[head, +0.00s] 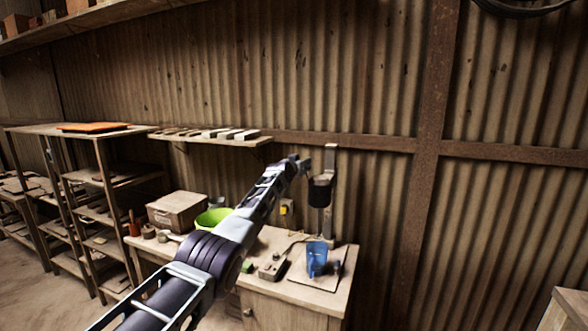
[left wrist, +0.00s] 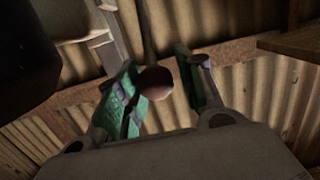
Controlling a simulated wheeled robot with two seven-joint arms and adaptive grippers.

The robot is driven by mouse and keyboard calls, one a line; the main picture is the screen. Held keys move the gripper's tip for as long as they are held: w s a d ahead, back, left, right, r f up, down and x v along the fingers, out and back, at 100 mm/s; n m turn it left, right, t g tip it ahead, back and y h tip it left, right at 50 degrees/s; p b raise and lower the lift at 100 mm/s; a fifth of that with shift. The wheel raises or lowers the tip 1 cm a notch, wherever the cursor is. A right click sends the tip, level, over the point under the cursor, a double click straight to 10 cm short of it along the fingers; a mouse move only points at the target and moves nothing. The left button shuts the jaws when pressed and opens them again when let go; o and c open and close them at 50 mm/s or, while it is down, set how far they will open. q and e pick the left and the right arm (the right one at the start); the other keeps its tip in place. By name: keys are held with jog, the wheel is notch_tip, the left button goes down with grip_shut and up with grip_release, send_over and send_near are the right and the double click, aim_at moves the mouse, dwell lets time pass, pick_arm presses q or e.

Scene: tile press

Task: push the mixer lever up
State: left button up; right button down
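The mixer has a dark cylindrical body (head: 320,193) on an upright post (head: 330,160) at the back of the workbench. A blue jug (head: 317,258) stands below it. My left gripper (head: 302,164) is up beside the top of the mixer, on its left. In the left wrist view, the left gripper (left wrist: 163,75) is open, its green-padded fingers apart. A round brown knob (left wrist: 156,83), apparently the lever's end, shows between the fingers, close to the left one; I cannot tell whether they touch. My right gripper is not in view.
The workbench (head: 290,291) also holds a green bowl (head: 211,218), a box (head: 177,211) and a small device (head: 272,267). A wall shelf (head: 215,138) with tiles is left of the mixer. A corrugated wall (head: 375,230) stands close behind.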

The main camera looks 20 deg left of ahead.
pick_arm(q)
jog(key=shift+s+a+r, duration=0.1)
jog(key=shift+s+a, duration=0.15)
jog(key=shift+s, duration=0.45)
jog(key=s+r, duration=0.1)
jog(key=s, duration=0.9)
jog(key=shift+d, duration=0.15)
dwell(1.2)
jog(key=shift+s, duration=0.1)
dwell(0.4)
